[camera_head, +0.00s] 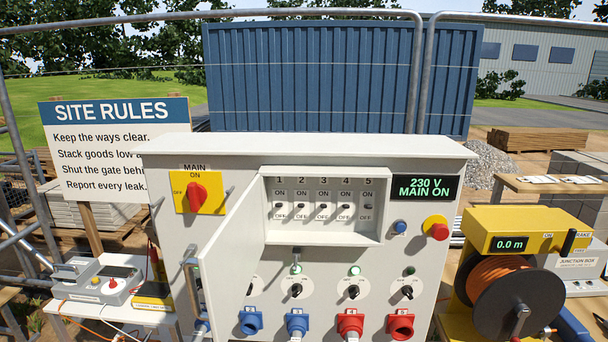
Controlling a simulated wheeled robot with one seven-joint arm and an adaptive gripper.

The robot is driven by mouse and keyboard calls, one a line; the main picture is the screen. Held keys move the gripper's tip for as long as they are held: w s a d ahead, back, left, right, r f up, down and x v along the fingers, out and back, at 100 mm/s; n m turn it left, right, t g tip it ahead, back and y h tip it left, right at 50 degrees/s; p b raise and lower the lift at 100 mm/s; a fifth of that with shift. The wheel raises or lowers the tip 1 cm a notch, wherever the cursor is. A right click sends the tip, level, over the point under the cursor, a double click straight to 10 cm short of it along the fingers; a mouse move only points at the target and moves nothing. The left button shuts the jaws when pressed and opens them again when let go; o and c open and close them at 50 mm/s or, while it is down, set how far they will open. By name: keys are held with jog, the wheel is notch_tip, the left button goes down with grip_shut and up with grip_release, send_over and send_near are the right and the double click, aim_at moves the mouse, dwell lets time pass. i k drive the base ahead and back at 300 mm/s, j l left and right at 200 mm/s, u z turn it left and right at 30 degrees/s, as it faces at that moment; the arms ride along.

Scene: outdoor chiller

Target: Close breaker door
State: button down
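The breaker door (233,255) is a pale panel on the white distribution cabinet (450,225). It stands open, hinged at the left side of the breaker recess and swung out toward me and to the left. A grey metal bar handle (188,283) shows at its free edge. The open recess (375,232) shows a row of several small breaker switches (322,205), numbered 1 to 5, with ON above and OFF below. My gripper is not in view.
A red main switch (196,191) on yellow, a green display (426,187) reading "230 V MAIN ON", and a red stop button (438,230) surround the recess. Blue and red sockets (350,325) line the bottom. A cable reel (500,290) stands right, a small table (125,308) left.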

aim_at(227, 265)
jog(key=j, duration=0.9)
jog(key=i+j+z, duration=0.1)
jog(key=j, duration=0.8)
jog(key=l+u, duration=0.15)
jog(key=u, duration=0.15)
jog(key=l+u, duration=0.1)
jog(key=u, duration=0.2)
